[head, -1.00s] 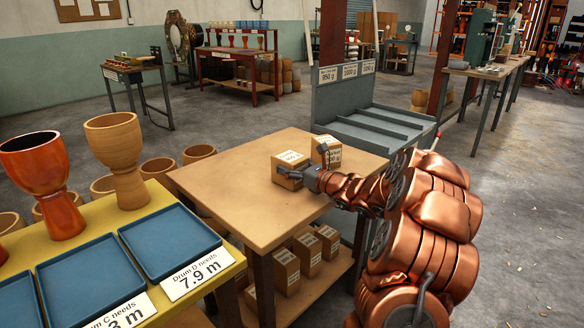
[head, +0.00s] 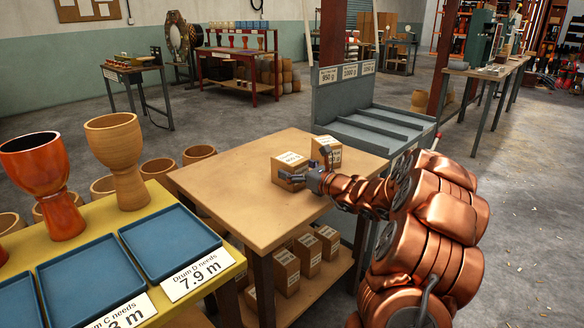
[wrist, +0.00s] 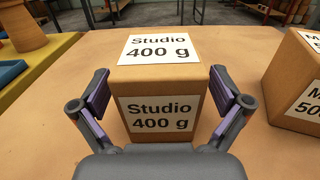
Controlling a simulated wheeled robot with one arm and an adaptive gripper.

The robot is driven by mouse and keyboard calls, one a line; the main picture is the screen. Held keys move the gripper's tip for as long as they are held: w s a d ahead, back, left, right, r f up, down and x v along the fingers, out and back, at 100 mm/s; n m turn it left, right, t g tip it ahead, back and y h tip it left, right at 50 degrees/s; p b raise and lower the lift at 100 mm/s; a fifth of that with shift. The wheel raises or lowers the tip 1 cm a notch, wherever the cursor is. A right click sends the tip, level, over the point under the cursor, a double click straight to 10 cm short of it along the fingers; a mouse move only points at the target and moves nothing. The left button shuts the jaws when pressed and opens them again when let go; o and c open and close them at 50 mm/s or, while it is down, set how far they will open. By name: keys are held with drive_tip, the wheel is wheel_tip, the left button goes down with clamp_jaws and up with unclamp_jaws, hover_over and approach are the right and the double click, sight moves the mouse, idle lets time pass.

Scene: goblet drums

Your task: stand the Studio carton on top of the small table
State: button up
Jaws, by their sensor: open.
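The Studio carton (wrist: 159,82) is a brown box with white labels reading "Studio 400 g". It stands upright on the wooden tabletop. In the head view the Studio carton (head: 287,163) is the left of two boxes near the table's far right part. My gripper (head: 308,170) is open, with one finger to each side of the carton's near face in the wrist view; the pads look apart from it. The small table (head: 235,190) appears to be this wooden one, with a lower shelf. The carton's far side is hidden.
A second carton (wrist: 298,85), its label partly cut off, stands close to the right, also seen in the head view (head: 334,155). Several cartons (head: 287,268) sit on the lower shelf. A yellow bench with blue trays (head: 170,241) adjoins at left. The tabletop's left part is clear.

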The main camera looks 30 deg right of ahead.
drive_tip(key=p+v, duration=0.1)
drive_tip(key=v, duration=0.8)
drive_tip(key=shift+s+r, duration=0.1)
drive_tip(key=shift+r, duration=0.05)
drive_tip(key=shift+v, duration=0.9)
drive_tip(key=shift+a, duration=0.1)
